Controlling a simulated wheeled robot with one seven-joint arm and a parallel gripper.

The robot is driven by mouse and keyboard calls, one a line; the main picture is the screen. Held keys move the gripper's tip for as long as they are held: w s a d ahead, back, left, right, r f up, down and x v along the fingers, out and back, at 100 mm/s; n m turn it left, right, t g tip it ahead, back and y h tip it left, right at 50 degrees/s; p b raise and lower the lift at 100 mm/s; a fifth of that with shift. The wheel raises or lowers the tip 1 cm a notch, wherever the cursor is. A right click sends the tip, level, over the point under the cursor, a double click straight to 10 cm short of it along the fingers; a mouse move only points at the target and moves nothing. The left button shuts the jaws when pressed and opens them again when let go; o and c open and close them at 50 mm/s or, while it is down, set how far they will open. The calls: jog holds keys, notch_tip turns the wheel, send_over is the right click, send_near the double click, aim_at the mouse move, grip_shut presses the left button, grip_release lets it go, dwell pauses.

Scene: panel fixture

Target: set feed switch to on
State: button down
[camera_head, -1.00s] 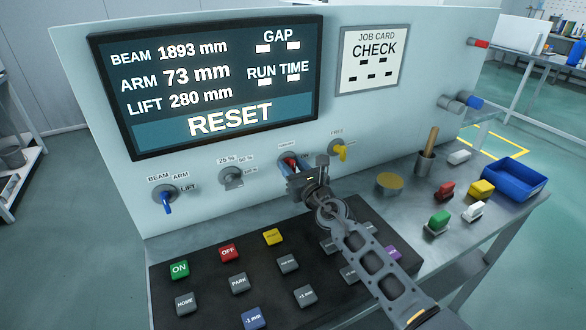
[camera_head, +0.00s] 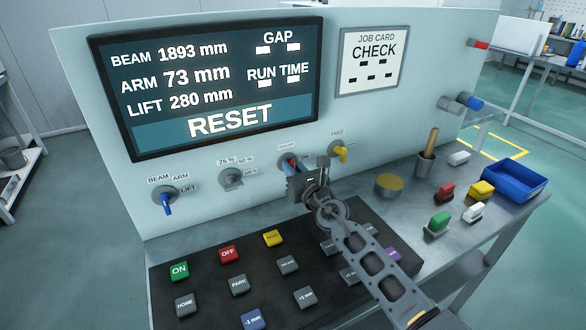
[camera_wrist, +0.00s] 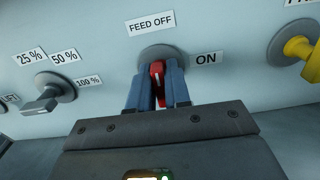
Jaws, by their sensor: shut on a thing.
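The feed switch (camera_wrist: 157,72) is a red handle on a round grey base on the panel. In the wrist view its top end points up toward the "FEED OFF" label (camera_wrist: 150,23), and the "ON" label (camera_wrist: 206,58) is to its right. My gripper (camera_wrist: 159,88) is shut on the red handle, with one blue-grey finger on each side. In the head view the switch (camera_head: 290,162) is partly hidden behind my gripper (camera_head: 294,173).
A yellow knob (camera_head: 340,153) is close on the right, and a grey speed knob (camera_head: 231,178) is on the left. A blue-handled selector (camera_head: 166,201) is farther left. Below my arm is a dark keypad with several buttons, including a green ON button (camera_head: 179,270).

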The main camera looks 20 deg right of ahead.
jog(key=m, duration=0.4)
jog(key=shift+d, duration=0.1)
jog(key=m, duration=0.4)
jog(key=shift+d+m, duration=0.1)
jog(key=shift+m, duration=0.2)
jog(key=m+p, duration=0.1)
jog(key=m, duration=0.3)
jog(key=shift+f+m, duration=0.1)
jog(key=shift+m, duration=0.2)
jog(key=m, duration=0.4)
jog(key=shift+d+f+p, duration=0.1)
jog(key=shift+p, duration=0.25)
jog(key=shift+m, duration=0.4)
jog(key=c, duration=1.2)
grip_release()
jog(key=shift+o, duration=0.2)
